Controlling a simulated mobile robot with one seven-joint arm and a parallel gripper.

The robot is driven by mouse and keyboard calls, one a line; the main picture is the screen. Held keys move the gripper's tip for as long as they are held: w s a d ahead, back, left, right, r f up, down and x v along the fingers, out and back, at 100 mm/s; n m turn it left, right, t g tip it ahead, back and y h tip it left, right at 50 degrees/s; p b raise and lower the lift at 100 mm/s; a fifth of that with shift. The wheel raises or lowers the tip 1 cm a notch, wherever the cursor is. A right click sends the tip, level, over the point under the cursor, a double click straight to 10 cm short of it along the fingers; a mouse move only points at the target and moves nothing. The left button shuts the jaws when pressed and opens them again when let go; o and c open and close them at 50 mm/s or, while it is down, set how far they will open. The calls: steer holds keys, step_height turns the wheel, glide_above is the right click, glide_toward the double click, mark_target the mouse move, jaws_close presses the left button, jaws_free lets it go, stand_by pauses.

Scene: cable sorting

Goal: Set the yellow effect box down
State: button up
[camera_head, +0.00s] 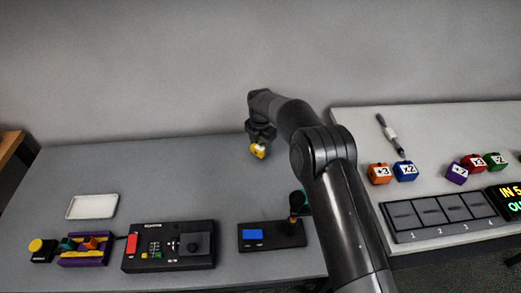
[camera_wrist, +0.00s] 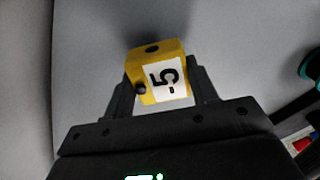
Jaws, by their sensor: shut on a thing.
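The yellow effect box (camera_head: 258,151) is in my gripper (camera_head: 259,143), above the back part of the dark grey table. In the wrist view the yellow box (camera_wrist: 157,72) shows a white label reading "-5" and dark round holes. It sits between the two fingers of my gripper (camera_wrist: 163,90), which are shut on its sides. The box looks tilted in the head view. I cannot tell exactly how high it is above the table.
The grey table (camera_head: 170,180) is bare around and below the gripper. A white tray (camera_head: 92,206), a purple holder (camera_head: 84,250), a black control panel (camera_head: 169,246) and a device with a blue screen (camera_head: 270,235) stand nearer. Orange (camera_head: 379,173) and blue (camera_head: 405,171) boxes stand on the light table.

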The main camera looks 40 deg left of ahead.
mark_target(261, 145)
steer(key=shift+f, duration=1.15)
steer(key=shift+f, duration=0.15)
steer(key=o, duration=1)
steer(key=shift+o, duration=0.2)
step_height(261, 145, up, 12)
steer(key=shift+r, duration=0.2)
